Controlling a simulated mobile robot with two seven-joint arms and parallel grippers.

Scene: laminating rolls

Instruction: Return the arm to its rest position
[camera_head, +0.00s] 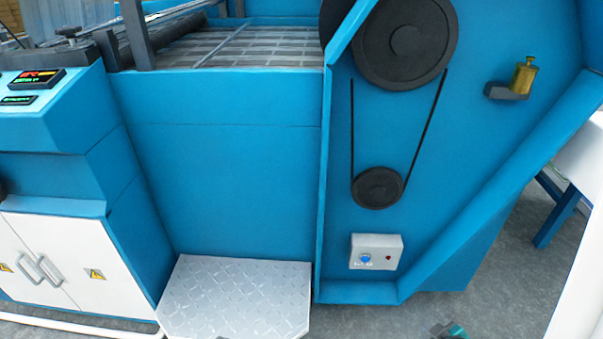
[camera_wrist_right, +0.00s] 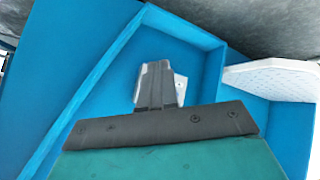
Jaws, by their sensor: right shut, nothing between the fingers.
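My right gripper (camera_head: 448,330) shows only in part at the bottom edge of the head view, in front of the grey floor and below the blue machine. In the right wrist view the right gripper (camera_wrist_right: 155,72) has its dark fingers together with nothing between them. Behind them, partly hidden, is a small white control box (camera_wrist_right: 181,90) on the blue panel. The same control box (camera_head: 376,252) has a blue knob and a red button in the head view. My gripper looks apart from it. My left gripper is not in either view.
The blue machine (camera_head: 240,170) fills most of the head view, with black pulleys (camera_head: 405,40) and a belt on its side. A white tread-plate step (camera_head: 237,298) stands at its foot. A cabinet with white doors (camera_head: 60,262) is at left. Grey floor (camera_head: 500,290) is open at lower right.

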